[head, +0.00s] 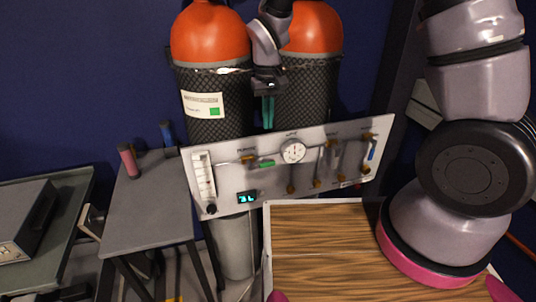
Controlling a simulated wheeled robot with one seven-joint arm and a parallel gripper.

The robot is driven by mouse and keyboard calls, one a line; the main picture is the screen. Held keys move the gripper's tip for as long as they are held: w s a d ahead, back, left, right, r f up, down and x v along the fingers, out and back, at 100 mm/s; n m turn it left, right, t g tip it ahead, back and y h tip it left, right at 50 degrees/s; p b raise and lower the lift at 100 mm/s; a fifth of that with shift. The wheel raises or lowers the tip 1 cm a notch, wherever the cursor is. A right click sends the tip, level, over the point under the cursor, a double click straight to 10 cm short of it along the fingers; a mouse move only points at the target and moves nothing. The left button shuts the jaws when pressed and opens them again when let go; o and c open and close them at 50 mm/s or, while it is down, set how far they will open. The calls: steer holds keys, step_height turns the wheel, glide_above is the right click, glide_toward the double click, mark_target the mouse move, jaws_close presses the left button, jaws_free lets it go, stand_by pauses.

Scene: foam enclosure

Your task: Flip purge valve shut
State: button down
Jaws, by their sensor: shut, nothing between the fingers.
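A pale valve panel (228,184) stands tilted in front of two gas cylinders. On its left half a brass valve carries a green lever (262,163), lying roughly along the panel. At the right end another valve has a blue lever (372,150), standing roughly upright. The labels are too small to read, so I cannot tell for sure which is the purge valve. My gripper (268,122) points down with its teal fingers shut and empty. In the picture it is above the green lever and the round gauge (292,151), with no visible contact.
Orange-topped cylinders (209,38) rise behind the panel. A flow meter (204,178) and a small display (247,197) are on its left part. Several brass fittings (317,183) line its right half. A grey table (148,205) with red and blue handled items stands left; a wood-grain top (320,250) lies in front.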

mark_target(272, 163)
step_height(272, 163, down, 12)
steer(key=shift+f, duration=0.1)
steer(key=shift+d+f, duration=0.15)
steer(key=shift+d, duration=0.05)
stand_by(0.7)
steer(key=shift+w+d+f, duration=0.1)
steer(key=shift+d+f, duration=0.25)
steer(key=shift+f, duration=0.35)
steer(key=shift+d+f, duration=0.15)
steer(key=shift+f, duration=0.95)
steer(key=shift+y, duration=0.8)
steer(key=f, duration=0.1)
steer(key=a+f, duration=0.1)
steer(key=f, duration=0.2)
steer(key=shift+a+f, duration=0.2)
steer(key=shift+a, duration=0.1)
steer(key=shift+f, duration=0.1)
